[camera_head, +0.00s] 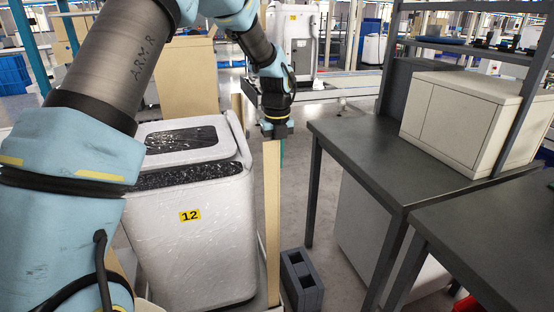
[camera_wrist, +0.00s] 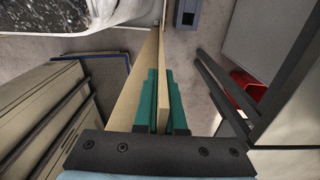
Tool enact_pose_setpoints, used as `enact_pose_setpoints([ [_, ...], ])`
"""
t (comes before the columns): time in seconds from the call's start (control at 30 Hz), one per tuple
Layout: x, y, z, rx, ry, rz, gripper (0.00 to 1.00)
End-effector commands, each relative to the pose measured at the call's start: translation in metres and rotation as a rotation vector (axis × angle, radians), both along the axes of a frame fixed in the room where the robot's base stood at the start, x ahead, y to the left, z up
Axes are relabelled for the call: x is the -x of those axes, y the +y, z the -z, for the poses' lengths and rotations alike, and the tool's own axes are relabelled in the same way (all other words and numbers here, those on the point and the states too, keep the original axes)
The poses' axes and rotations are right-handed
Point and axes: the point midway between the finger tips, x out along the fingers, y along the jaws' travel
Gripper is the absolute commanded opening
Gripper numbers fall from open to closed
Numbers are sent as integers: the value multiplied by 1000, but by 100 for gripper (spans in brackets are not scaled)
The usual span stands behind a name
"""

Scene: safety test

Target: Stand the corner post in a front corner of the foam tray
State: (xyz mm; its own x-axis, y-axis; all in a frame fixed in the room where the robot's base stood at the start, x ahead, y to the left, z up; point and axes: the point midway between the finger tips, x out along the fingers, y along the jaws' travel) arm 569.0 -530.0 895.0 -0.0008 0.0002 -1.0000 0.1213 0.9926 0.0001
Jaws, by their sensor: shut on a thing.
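The corner post (camera_head: 272,220) is a long tan angle strip, upright at the near right corner of a white wrapped unit marked 12 (camera_head: 190,250). My gripper (camera_head: 274,139) is shut on its upper end. In the wrist view, the teal fingers of my gripper (camera_wrist: 160,100) close on the post (camera_wrist: 139,93), which runs away from the camera. A pale strip of the foam tray (camera_head: 261,300) shows under the unit at the bottom edge. The post's foot is beside it; I cannot tell whether it rests in the tray or hangs just above.
Another tan post (camera_head: 237,106) stands behind the unit's far right corner. A grey hollow block (camera_head: 301,280) lies on the floor just right of the held post. A dark table (camera_head: 375,150) with a pale cabinet (camera_head: 460,120) stands at right. Floor shows between.

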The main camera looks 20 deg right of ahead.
Motion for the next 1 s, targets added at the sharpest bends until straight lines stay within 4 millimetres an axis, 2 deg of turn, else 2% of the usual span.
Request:
enact_pose_setpoints([
  [0.43,0,0,0,1,0,0,0],
  [0.47,0,0,0,1,0,0,11],
  [0.73,0,0,0,1,0,0,41],
  [0.93,0,0,0,0,0,0,43],
  [1.0,0,0,0,0,0,0,51],
])
